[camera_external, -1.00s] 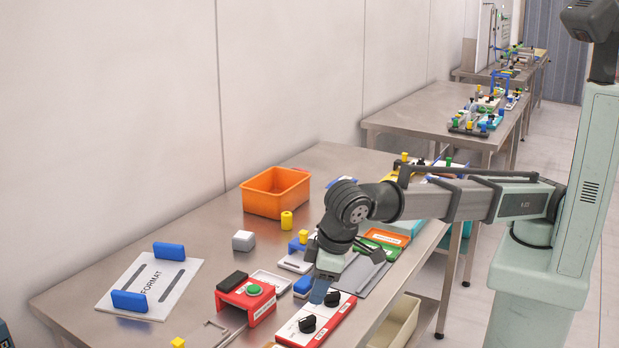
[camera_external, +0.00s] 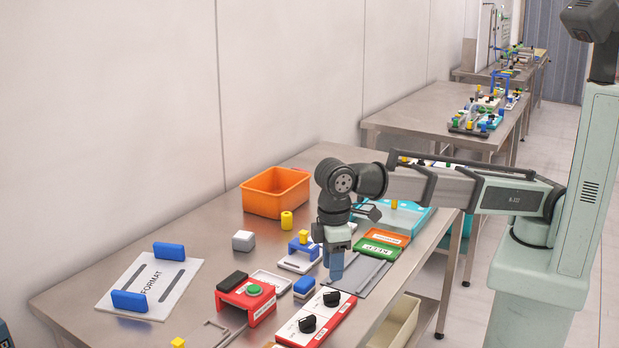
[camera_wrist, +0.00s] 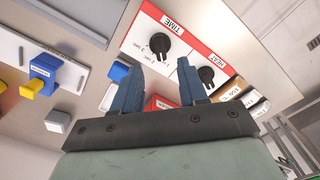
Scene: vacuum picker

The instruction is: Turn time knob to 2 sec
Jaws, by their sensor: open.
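The time knob is a black dial on a red-and-white panel. In the wrist view, the time knob (camera_wrist: 159,43) is beside the TIME label, just beyond my fingertips. In the external view, the time knob (camera_external: 331,298) is the farther of two dials on the panel (camera_external: 340,311). The heat knob (camera_wrist: 206,75) is beside it, and is the nearer dial (camera_external: 308,324) in the external view. My gripper (camera_external: 336,272) points down, open and empty, above and just behind the time knob. Its two blue fingers (camera_wrist: 160,72) are apart and touch no dial.
A blue block (camera_external: 303,286) and a red box with a green button (camera_external: 248,300) are left of the panel. A grey plate (camera_external: 374,273) lies behind it. A blue-yellow fixture (camera_external: 300,258) and an orange bin (camera_external: 262,197) stand farther back.

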